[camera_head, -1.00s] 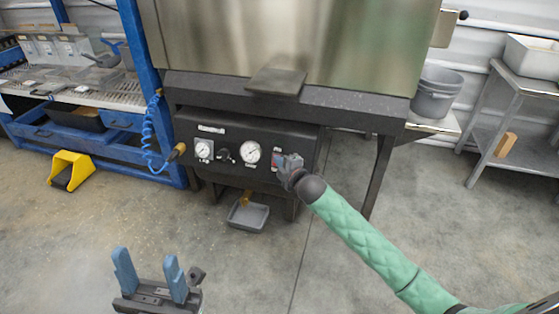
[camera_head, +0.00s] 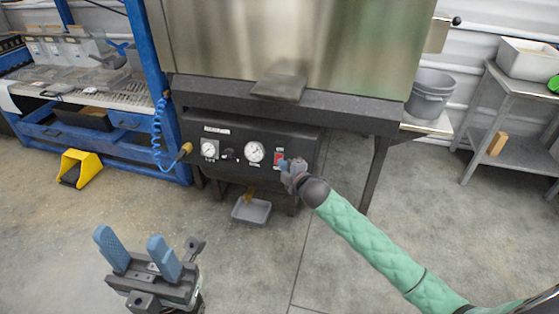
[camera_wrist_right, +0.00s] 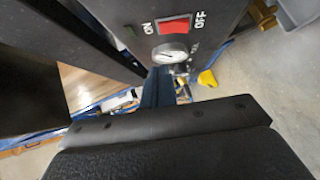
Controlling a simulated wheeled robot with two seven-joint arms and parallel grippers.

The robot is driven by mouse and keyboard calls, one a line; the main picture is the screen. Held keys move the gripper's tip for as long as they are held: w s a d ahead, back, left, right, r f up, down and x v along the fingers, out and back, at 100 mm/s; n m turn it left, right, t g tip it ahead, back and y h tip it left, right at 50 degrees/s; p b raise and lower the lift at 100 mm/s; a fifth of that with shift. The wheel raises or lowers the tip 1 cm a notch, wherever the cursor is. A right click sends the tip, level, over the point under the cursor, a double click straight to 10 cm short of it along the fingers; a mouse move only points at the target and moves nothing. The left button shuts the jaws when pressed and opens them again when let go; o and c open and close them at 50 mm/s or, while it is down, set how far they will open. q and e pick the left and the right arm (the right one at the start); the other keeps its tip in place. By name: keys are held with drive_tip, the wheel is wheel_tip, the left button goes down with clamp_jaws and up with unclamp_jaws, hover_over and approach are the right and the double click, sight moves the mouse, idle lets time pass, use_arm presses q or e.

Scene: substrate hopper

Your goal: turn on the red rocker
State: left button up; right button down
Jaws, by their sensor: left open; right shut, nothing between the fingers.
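The red rocker (camera_head: 279,160) is a small red switch at the right end of the black control panel (camera_head: 232,136). In the right wrist view the rocker (camera_wrist_right: 174,26) sits between the printed words ON and OFF; which side is pressed I cannot tell. My right gripper (camera_head: 287,164) is shut and empty, close beside the rocker on its right and partly over its edge; contact cannot be made out. My left gripper (camera_head: 133,246) is open and empty, low at the left, away from the panel.
Two gauges (camera_head: 255,152) and a dark knob sit left of the rocker. A steel lip (camera_head: 279,87) juts out above the panel. A grey tray (camera_head: 251,211) lies below. A yellow pedal (camera_head: 80,168) stands at the left, a grey bucket (camera_head: 431,94) at the right.

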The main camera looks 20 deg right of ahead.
drive_tip(key=r+p+v, duration=0.1)
drive_tip(key=p+v, duration=0.1)
drive_tip(key=v, duration=0.5)
drive_tip(key=shift+d, duration=0.1)
idle(0.5)
